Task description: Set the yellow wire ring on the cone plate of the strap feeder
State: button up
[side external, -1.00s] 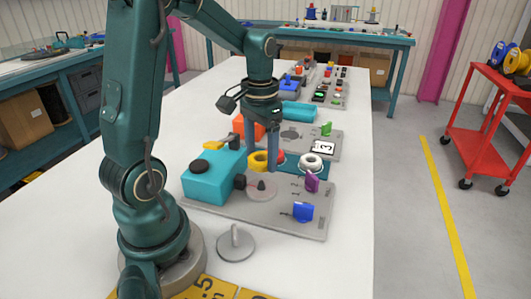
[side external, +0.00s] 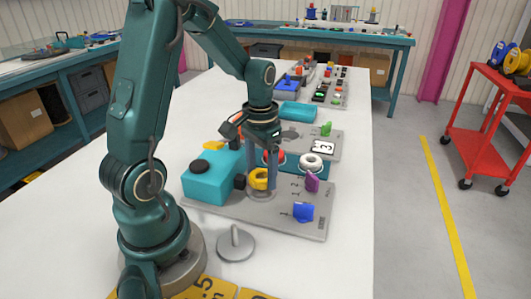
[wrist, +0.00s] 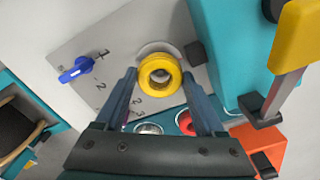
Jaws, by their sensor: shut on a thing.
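The yellow wire ring (side external: 259,179) is between the fingers of my gripper (side external: 262,184), which is shut on it; the wrist view shows the ring (wrist: 160,75) between both fingertips (wrist: 159,80). The strap feeder is a grey board with a teal box (side external: 212,178) on its left. Its round cone plate (side external: 261,196) is directly under the ring in the side view, and its edge shows behind the ring in the wrist view (wrist: 154,47). The ring hides the cone. I cannot tell whether the ring touches the plate.
A blue knob (side external: 303,212) and a purple knob (side external: 312,182) stand on the board to the right. A grey disc with a handle (side external: 236,243) lies in front on the white table.

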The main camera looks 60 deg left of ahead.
jog(key=shift+f, duration=0.7)
jog(key=o, duration=1.4)
jog(key=shift+c, duration=0.2)
jog(key=shift+r, duration=4)
